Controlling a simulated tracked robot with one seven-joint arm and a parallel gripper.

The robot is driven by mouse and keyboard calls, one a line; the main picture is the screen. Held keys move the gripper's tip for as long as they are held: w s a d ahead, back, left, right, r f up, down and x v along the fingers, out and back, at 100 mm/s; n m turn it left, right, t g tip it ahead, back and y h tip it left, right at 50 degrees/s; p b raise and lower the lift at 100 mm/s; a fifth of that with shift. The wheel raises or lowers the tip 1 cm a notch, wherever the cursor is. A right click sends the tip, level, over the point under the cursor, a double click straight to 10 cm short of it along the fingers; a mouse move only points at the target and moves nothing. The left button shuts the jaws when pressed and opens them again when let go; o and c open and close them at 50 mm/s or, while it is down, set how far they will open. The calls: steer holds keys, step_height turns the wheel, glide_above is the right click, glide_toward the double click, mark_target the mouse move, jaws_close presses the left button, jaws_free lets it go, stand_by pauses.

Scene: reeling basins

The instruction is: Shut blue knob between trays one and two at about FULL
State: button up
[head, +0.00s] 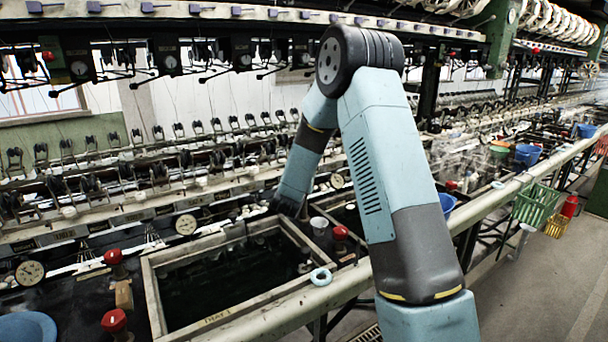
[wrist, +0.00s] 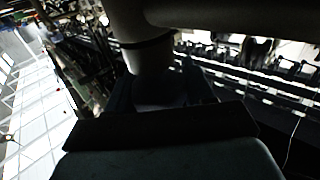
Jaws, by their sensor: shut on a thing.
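I cannot make out a blue knob for certain in either view. My gripper (head: 289,210) points down at the back of tray one, small and dark in the head view. In the wrist view, my gripper (wrist: 163,92) has its dark fingers on both sides of a grey stub (wrist: 150,58) and is shut on it. The stub's colour and any FULL mark are too dark to tell.
Red knobs (head: 340,232) (head: 113,320) stand beside tray one. A white cup (head: 319,226) sits between the trays. A pale blue ring (head: 321,276) is on the front rail (head: 290,304). Reeling machinery fills the back.

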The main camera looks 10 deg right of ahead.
steer(key=shift+a, duration=0.1)
stand_by(0.3)
steer(key=o, duration=1)
steer(key=shift+c, duration=0.2)
steer(key=v, duration=1.3)
steer(key=shift+s+a, duration=0.2)
steer(key=shift+s, duration=0.1)
